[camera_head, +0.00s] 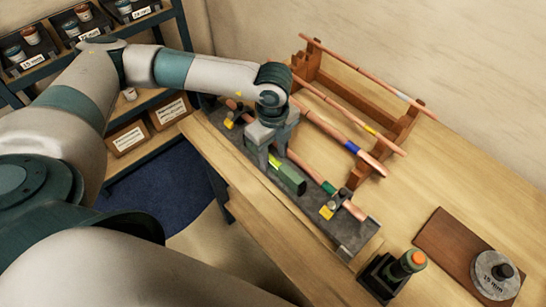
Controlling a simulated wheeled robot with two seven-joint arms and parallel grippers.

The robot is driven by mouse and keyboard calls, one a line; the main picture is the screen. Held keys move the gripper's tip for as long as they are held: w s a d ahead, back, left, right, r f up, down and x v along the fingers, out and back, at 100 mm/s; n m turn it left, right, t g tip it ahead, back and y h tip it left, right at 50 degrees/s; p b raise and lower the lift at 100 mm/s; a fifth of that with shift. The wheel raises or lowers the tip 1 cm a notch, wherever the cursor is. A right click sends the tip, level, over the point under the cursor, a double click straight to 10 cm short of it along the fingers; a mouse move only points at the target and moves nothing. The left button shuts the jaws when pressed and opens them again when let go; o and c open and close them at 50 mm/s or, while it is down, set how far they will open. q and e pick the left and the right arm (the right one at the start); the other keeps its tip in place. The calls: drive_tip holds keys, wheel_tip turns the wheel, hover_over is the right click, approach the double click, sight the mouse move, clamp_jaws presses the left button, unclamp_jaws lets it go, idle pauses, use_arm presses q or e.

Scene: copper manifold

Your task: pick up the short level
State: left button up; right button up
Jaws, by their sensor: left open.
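The short level appears to be the green block (288,177) on the dark bench plate (350,232), beside a copper pipe with coloured bands. Its near end shows, and a bright green part shows at its upper left. My left gripper (268,158) is open and points down over the level's upper-left end. The gripper body hides part of that end, and I cannot tell whether the fingers touch it. My right gripper is not in view.
A wooden rack (405,125) holds several copper pipes behind the plate. Yellow-marked clamps (327,211) stand on the plate. A dark holder with an orange-topped tool (414,259) and a 15 mm disc (496,275) on a brown board (447,243) are at right. Shelves stand at left.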

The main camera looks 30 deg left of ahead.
use_arm(q)
drive_tip(key=shift+f, duration=0.65)
clamp_jaws()
drive_tip(key=shift+r, duration=0.1)
drive_tip(key=shift+r+b, duration=0.65)
drive_tip(key=shift+r, duration=0.1)
drive_tip(key=shift+d+r+b, duration=0.15)
drive_tip(key=shift+r+b, duration=0.3)
drive_tip(key=shift+r, duration=0.15)
drive_tip(key=shift+d+r+b, duration=0.15)
drive_tip(key=shift+r+b, duration=0.25)
drive_tip(key=shift+r, duration=0.15)
drive_tip(key=s+d+r+b, duration=0.2)
drive_tip(key=d+r+b, duration=0.2)
drive_tip(key=d+r, duration=0.3)
drive_tip(key=d, duration=0.4)
drive_tip(key=shift+s+b, duration=0.2)
drive_tip(key=shift+b, duration=0.1)
